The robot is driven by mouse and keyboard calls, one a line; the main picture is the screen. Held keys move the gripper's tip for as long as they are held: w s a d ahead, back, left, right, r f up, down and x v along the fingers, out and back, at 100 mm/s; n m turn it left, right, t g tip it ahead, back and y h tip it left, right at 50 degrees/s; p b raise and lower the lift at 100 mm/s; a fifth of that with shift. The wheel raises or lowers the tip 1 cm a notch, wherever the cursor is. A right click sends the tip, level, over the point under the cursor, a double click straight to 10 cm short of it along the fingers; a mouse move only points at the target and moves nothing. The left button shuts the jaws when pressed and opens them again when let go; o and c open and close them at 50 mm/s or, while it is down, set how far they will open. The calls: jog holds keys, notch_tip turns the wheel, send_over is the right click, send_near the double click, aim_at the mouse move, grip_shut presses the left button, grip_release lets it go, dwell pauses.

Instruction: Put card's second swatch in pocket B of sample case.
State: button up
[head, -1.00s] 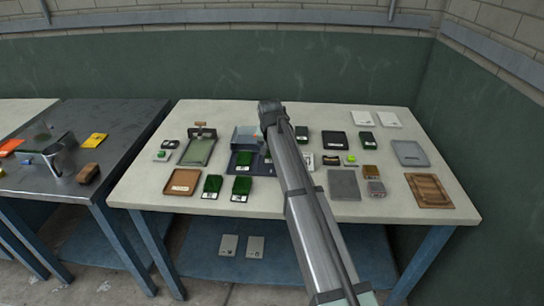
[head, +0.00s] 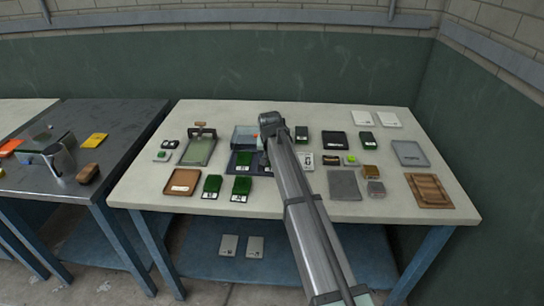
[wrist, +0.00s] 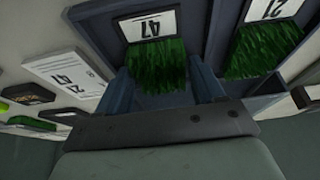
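The sample case (head: 236,171) lies open on the pale table, its raised lid behind it. A green turf swatch (head: 243,159) sits in its left part; in the wrist view this swatch is labelled 21 (wrist: 268,48). The swatch labelled 47 (wrist: 158,66) is at the neighbouring pocket, between the fingers of my gripper (wrist: 165,88). I cannot tell whether the fingers touch it or whether it rests fully on the pocket floor. The white number card (wrist: 66,76) lies beside the case. In the head view my arm hides the gripper and that pocket.
Two labelled green swatches (head: 212,187) (head: 242,188) lie in front of the case. A brown tray (head: 181,182) is to the left, a grey pad (head: 344,184) to the right. Dark boxes (head: 334,140) stand behind. A wooden tray (head: 429,190) lies at the far right.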

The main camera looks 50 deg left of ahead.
jog(key=shift+r, duration=0.1)
jog(key=v, duration=1.2)
